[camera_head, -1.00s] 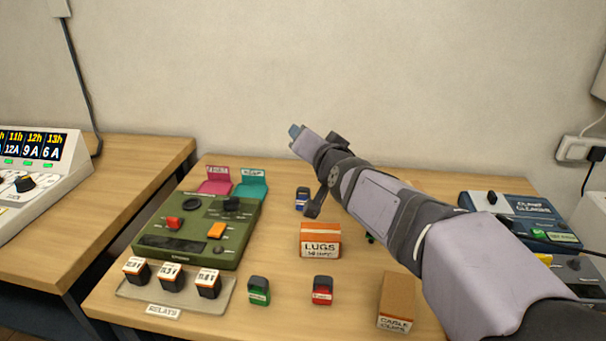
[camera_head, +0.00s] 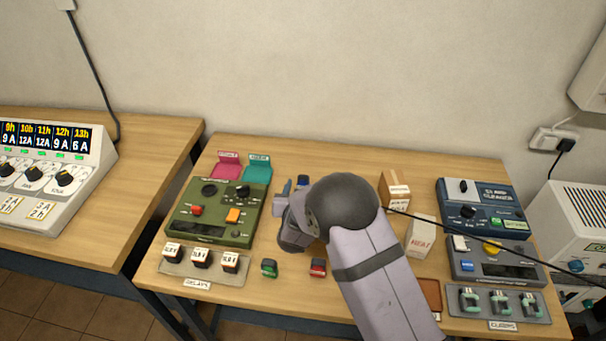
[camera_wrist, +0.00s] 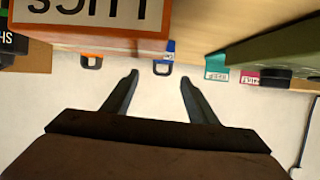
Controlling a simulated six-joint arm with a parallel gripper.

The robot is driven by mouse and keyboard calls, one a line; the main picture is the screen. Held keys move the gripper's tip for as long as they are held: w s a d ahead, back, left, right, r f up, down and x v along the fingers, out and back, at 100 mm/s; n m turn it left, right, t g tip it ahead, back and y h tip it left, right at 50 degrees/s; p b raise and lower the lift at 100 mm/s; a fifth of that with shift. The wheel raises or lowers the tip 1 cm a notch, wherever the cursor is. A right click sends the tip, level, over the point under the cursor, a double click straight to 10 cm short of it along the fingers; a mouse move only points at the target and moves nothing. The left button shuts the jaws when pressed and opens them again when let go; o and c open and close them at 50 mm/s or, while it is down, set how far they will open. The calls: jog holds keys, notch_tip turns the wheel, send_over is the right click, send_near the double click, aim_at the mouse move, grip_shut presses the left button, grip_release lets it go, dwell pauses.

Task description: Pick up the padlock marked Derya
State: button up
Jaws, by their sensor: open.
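Several small padlocks lie on the table, and I cannot read the name on any. The green padlock (camera_head: 269,268) and red padlock (camera_head: 317,267) are near the front. The blue padlock (camera_head: 302,180) is at the back, partly hidden by my arm. The blue padlock (camera_wrist: 164,53) and an orange padlock (camera_wrist: 92,56) show in the wrist view, which looks upside down. My gripper (camera_head: 286,188) is open and empty, left of the blue padlock in the head view. In the wrist view its fingers (camera_wrist: 158,79) are spread, with the blue padlock beyond the gap.
The orange LUGS box (camera_wrist: 100,18) fills the wrist view's top left. A green device (camera_head: 210,218) and relay tray (camera_head: 180,268) stand left. Pink (camera_head: 226,170) and teal (camera_head: 257,172) holders are behind. A HEAT box (camera_head: 421,238) and blue device (camera_head: 483,208) stand right.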

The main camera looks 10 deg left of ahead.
aim_at(303, 182)
jog(key=shift+s+a+f, duration=0.1)
jog(key=shift+s+f, duration=0.2)
jog(key=shift+f, duration=0.1)
jog(key=shift+p+x, duration=0.35)
jog(key=shift+x, duration=0.7)
jog(key=shift+w, duration=0.15)
jog(key=shift+p+x, duration=1.05)
jog(key=shift+x, duration=1.4)
jog(key=shift+a, duration=0.1)
jog(key=shift+c, duration=0.7)
jog(key=c, duration=1.1)
jog(key=shift+o, duration=0.2)
jog(key=shift+r, duration=0.15)
notch_tip(303, 182, up, 10)
jog(key=p, duration=0.6)
jog(key=shift+p, duration=0.3)
